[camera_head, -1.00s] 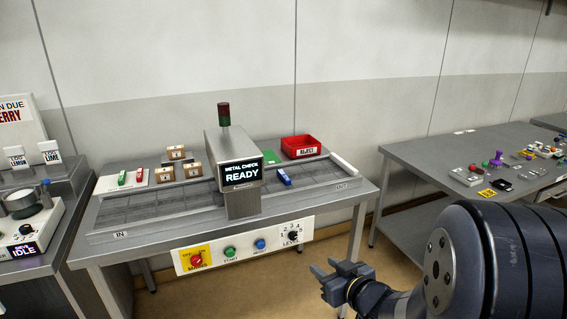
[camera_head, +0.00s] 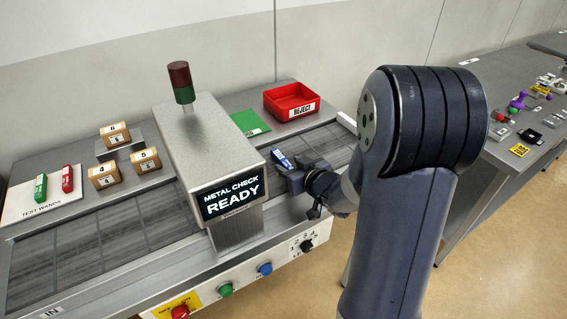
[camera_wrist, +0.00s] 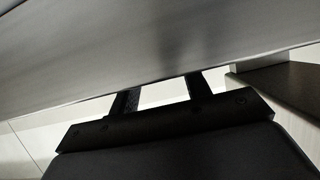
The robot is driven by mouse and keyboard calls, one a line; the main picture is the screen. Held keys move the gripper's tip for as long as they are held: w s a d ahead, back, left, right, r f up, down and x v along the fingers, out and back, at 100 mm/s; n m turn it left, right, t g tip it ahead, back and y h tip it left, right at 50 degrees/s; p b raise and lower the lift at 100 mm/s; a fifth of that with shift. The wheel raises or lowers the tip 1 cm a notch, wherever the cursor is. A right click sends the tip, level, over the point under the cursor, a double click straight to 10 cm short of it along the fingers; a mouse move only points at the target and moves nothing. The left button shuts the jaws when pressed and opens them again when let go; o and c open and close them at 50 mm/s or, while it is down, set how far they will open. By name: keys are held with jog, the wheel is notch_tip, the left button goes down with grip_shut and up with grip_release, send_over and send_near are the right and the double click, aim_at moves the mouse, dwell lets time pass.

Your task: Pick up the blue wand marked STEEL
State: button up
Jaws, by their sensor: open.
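The blue wand (camera_head: 282,160) lies on the outfeed side of the conveyor, just right of the metal check housing, in the head view. It has a pale label that is too small to read. My gripper (camera_head: 290,176) is open and close to the wand, on its near side in the picture. Whether they touch is unclear. In the wrist view my two fingers (camera_wrist: 163,96) stand apart with nothing seen between them. The wand does not show there; a grey metal surface (camera_wrist: 130,45) fills the upper part.
The metal check housing (camera_head: 207,150) with its READY screen stands close left of my gripper. A red REJECT bin (camera_head: 291,102) and a green card (camera_head: 250,123) lie behind. Green (camera_head: 41,188) and red (camera_head: 67,178) wands rest on the TEST WANDS board at far left.

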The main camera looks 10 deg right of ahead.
aim_at(283, 162)
jog(key=shift+x, duration=1.5)
grip_shut()
